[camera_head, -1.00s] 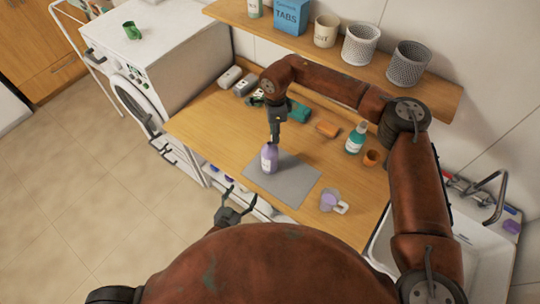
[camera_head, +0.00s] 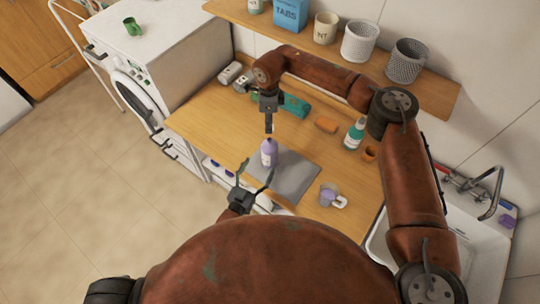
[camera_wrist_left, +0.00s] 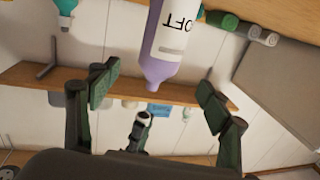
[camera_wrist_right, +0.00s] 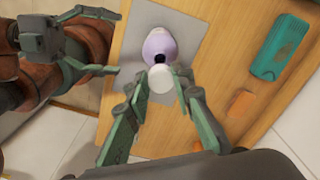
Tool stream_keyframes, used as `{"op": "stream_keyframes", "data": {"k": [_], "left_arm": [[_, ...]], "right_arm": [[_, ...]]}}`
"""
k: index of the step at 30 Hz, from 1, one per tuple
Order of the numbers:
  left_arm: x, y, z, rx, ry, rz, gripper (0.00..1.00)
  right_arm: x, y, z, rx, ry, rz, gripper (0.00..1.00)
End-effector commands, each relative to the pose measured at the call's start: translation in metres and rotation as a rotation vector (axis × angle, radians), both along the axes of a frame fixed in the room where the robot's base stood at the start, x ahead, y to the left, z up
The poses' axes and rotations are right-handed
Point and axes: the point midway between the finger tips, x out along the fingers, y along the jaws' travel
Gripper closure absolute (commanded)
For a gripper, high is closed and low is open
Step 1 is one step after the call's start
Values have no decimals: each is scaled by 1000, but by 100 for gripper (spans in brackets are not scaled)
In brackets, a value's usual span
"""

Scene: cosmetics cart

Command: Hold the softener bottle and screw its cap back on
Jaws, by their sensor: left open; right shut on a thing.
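The purple softener bottle (camera_head: 269,156) stands upright on the grey mat (camera_head: 297,184). Its label and bare neck show upside down in the left wrist view (camera_wrist_left: 172,42). My right gripper (camera_head: 268,130) is above the bottle, pointing down. In the left wrist view the cap (camera_wrist_left: 143,118) is apart from the neck, with a gap between. My left gripper (camera_head: 257,170) is open, its fingers toward the bottle at the mat's near side, not touching it.
A measuring cup (camera_head: 327,195) with purple in it stands right of the mat. An orange sponge (camera_head: 326,124), a teal bottle (camera_head: 355,135) and a small brown pot (camera_head: 369,153) are behind. A teal item (camera_head: 296,106) lies further back. The shelf (camera_head: 380,70) runs along the wall.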

Motion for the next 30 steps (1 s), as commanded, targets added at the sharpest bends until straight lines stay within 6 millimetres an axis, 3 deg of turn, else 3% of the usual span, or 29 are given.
{"op": "stream_keyframes", "data": {"k": [9,15,30], "left_arm": [[55,-26,1,-1,-2,0,29],[80,-37,1,0,-1,0,29],[91,-42,0,0,0,0,29]], "right_arm": [[0,0,0,0,0,1,88],[0,0,0,0,0,1,88],[0,0,0,0,0,1,88]]}}
